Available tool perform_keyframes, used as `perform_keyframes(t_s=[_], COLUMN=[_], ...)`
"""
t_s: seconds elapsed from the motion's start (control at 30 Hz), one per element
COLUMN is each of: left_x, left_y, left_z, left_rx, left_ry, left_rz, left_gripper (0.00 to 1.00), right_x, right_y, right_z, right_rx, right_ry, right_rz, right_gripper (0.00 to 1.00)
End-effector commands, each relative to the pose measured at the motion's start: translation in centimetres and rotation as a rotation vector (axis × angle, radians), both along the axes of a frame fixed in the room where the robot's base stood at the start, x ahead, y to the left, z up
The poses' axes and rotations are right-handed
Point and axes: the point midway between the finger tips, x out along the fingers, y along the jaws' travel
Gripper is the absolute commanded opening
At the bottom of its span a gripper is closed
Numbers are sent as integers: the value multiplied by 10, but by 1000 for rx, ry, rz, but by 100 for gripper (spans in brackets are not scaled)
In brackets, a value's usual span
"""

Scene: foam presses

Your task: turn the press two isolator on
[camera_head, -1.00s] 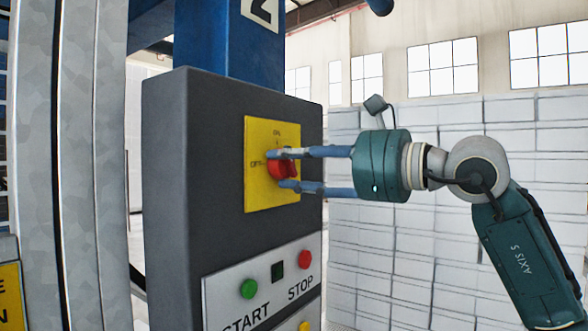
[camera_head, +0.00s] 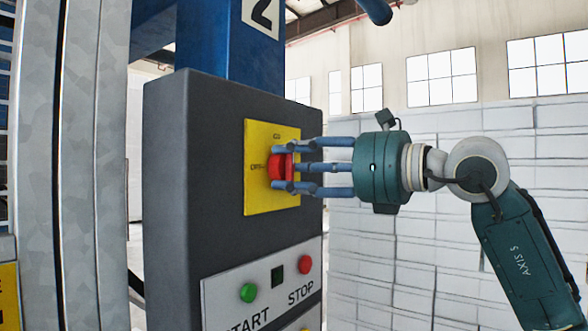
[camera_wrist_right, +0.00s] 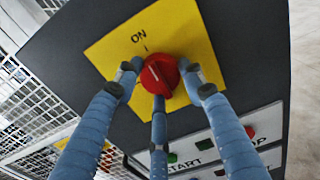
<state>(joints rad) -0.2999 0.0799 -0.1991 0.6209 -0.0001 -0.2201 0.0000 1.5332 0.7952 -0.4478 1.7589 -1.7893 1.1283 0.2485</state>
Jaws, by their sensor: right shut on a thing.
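The press two isolator is a red rotary knob (camera_head: 276,167) on a yellow plate (camera_head: 258,200) with ON at the top and OFF at the left. The plate is on the dark grey control box, below a blue post marked 2. The red knob also shows in the right wrist view (camera_wrist_right: 160,75), its white mark tilted a little from the ON label. My right gripper (camera_head: 284,167) is shut on the knob, its blue fingers around it; the fingers also show in the right wrist view (camera_wrist_right: 160,88). My left gripper is not in view.
Below the plate on the control box (camera_head: 190,200) are a green START button (camera_head: 248,293) and a red STOP button (camera_head: 305,264). A pale metal upright (camera_head: 90,160) stands at the left. White stacked blocks (camera_head: 450,260) stand behind my right arm.

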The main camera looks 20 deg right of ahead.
Motion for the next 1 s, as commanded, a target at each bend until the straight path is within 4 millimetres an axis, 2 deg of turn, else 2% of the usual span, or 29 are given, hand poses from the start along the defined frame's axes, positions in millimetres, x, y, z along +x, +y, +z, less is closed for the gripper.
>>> perform_keyframes(t_s=[0.37,0.4,0.5,0.83,1.0], left_x=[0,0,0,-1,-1], left_y=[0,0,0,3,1], left_z=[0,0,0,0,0], left_rx=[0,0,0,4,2], left_ry=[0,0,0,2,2], left_rz=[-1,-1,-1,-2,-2], left_gripper=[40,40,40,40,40], right_x=[0,0,0,-2,-19], right_y=[0,0,0,-2,-17], right_z=[0,0,0,0,0], right_rx=[5,5,5,5,3], right_ry=[5,5,5,4,2], right_rz=[-1,-1,-1,-1,-4], right_gripper=[14,42,59,59,59])
